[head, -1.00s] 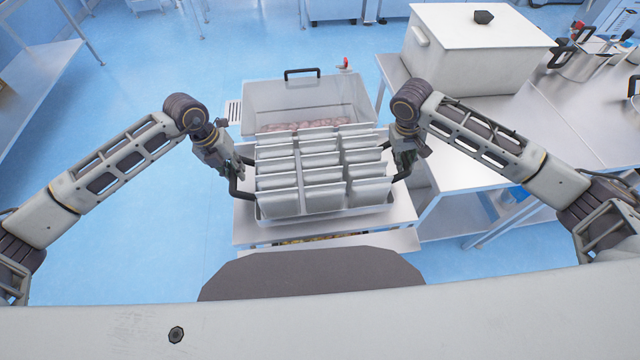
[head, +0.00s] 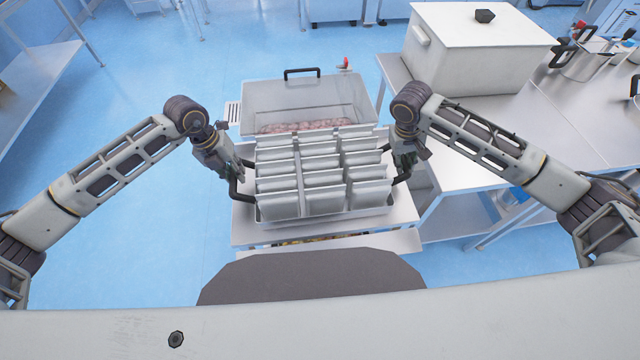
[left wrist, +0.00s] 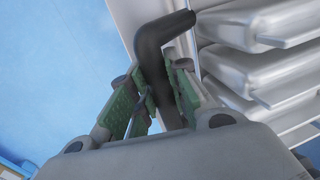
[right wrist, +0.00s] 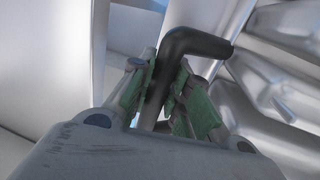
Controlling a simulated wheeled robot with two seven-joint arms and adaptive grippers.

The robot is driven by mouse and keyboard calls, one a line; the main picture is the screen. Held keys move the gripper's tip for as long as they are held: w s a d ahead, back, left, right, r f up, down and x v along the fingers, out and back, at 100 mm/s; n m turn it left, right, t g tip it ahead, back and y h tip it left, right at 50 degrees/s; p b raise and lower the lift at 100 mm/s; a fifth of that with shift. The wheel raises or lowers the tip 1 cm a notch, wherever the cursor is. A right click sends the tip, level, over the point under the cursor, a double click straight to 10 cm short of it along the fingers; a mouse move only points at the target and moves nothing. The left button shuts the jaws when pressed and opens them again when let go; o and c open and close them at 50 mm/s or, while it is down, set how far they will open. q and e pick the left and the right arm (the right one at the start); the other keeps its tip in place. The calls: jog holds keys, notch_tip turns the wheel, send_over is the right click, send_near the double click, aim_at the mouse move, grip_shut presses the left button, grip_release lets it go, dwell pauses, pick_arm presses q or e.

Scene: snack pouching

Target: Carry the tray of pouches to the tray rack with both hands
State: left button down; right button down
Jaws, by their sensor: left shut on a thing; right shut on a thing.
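The tray of pouches (head: 266,212) is in the middle of the head view, filled with several rows of upright silver pouches (head: 322,183). A black handle stands on each side. My left gripper (head: 234,172) is shut on the tray's left handle (left wrist: 155,50), seen between its green pads in the left wrist view. My right gripper (head: 405,172) is shut on the right handle (right wrist: 190,42), seen in the right wrist view. The tray sits over a steel cart top (head: 250,234); whether it touches the surface is hard to tell. I cannot make out the tray rack for certain.
A clear bin (head: 300,95) with a black handle and pinkish contents stands behind the tray. A steel table (head: 465,135) at right bears a large white lidded box (head: 475,60) and pots (head: 580,65). A shelf (head: 35,80) is at far left. Blue floor is open at left.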

pick_arm(q)
jog(key=shift+f, duration=0.15)
pick_arm(e)
jog(key=shift+w+f, duration=0.1)
jog(key=shift+f, duration=0.1)
pick_arm(q)
jog(key=c, duration=1.7)
grip_release()
jog(key=shift+f, duration=0.15)
pick_arm(e)
jog(key=c, duration=1.7)
grip_release()
jog(key=shift+f, duration=0.1)
pick_arm(q)
jog(key=o, duration=0.4)
jog(key=shift+s, duration=0.15)
jog(key=shift+c, duration=0.2)
pick_arm(e)
jog(key=o, duration=0.4)
jog(key=shift+s, duration=0.25)
jog(key=shift+c, duration=0.2)
jog(key=shift+w, duration=0.1)
pick_arm(q)
notch_tip(320, 180, up, 12)
jog(key=a, duration=0.2)
jog(key=shift+a+b, duration=0.15)
jog(key=shift+b, duration=0.15)
jog(key=shift+f, duration=0.1)
